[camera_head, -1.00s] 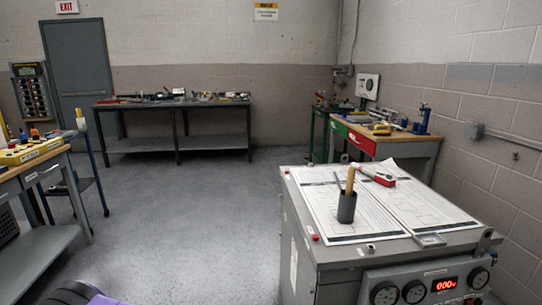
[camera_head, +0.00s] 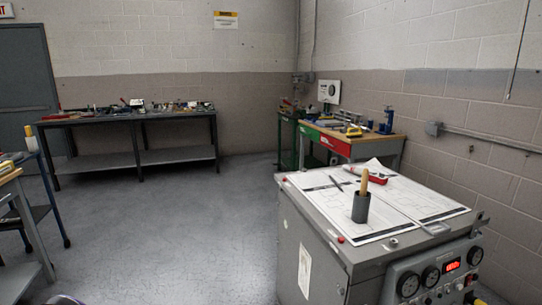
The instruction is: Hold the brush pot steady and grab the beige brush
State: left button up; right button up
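The brush pot (camera_head: 361,208) is a dark grey cylinder standing upright on paper sheets on top of a grey cabinet. The beige brush (camera_head: 364,182) stands in it, with its rounded beige end sticking up above the rim. Its lower part is hidden inside the pot. Neither of my grippers shows in the head view, and nothing touches the pot or the brush.
The grey cabinet (camera_head: 318,240) has gauges and a red display on its front. A red object (camera_head: 374,179) and a thin dark tool (camera_head: 336,184) lie on its top. A workbench (camera_head: 140,118) stands at the back. Open floor (camera_head: 170,220) lies left of the cabinet.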

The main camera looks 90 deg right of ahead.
aim_at(365, 173)
jog(key=z, duration=2.65)
